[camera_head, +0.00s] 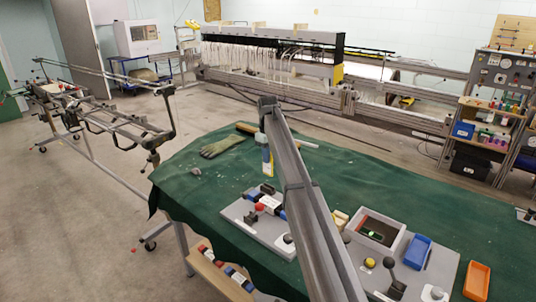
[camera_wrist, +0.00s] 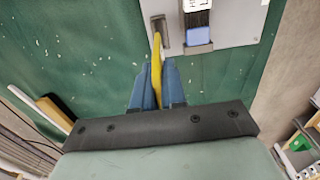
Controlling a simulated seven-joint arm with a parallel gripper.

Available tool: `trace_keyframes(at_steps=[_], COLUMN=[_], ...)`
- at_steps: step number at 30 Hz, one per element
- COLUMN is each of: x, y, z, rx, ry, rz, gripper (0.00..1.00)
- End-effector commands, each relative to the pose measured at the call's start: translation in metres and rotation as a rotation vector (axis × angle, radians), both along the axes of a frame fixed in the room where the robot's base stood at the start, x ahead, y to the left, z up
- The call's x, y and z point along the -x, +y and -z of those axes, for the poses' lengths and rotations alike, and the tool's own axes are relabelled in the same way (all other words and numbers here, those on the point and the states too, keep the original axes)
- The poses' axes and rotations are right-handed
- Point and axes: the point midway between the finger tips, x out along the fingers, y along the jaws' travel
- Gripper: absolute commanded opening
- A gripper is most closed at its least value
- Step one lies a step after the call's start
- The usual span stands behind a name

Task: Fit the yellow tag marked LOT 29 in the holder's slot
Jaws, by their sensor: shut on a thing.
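My gripper (camera_wrist: 156,78) has blue fingers shut on a thin yellow tag (camera_wrist: 157,50), seen nearly edge-on in the wrist view. The tag sticks out beyond the fingertips; its lettering cannot be read. In the head view my gripper (camera_head: 266,155) hangs over the green cloth, behind the left grey board, with the tag (camera_head: 268,171) pointing down. In the wrist view a metal piece (camera_wrist: 159,22), which may be the holder, is on the grey board just ahead of the tag's tip. I cannot tell whether they touch. The slot itself is not clear.
A block with a blue end (camera_wrist: 198,36) stands right of the metal piece. The left grey board (camera_head: 240,214) carries several small parts. A glove (camera_head: 222,146) lies on the green cloth (camera_head: 195,200). At right are a blue tray (camera_head: 417,252) and an orange tray (camera_head: 477,281).

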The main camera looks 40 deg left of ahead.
Motion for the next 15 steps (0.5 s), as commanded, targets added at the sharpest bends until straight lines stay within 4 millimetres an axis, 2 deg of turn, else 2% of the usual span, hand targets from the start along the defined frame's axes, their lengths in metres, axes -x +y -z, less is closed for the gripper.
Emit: trace_keyframes(at_steps=[15], x=[0.000], y=[0.000], z=[0.039], rx=[0.000], ry=[0.000], rz=[-0.001], gripper=[0.00])
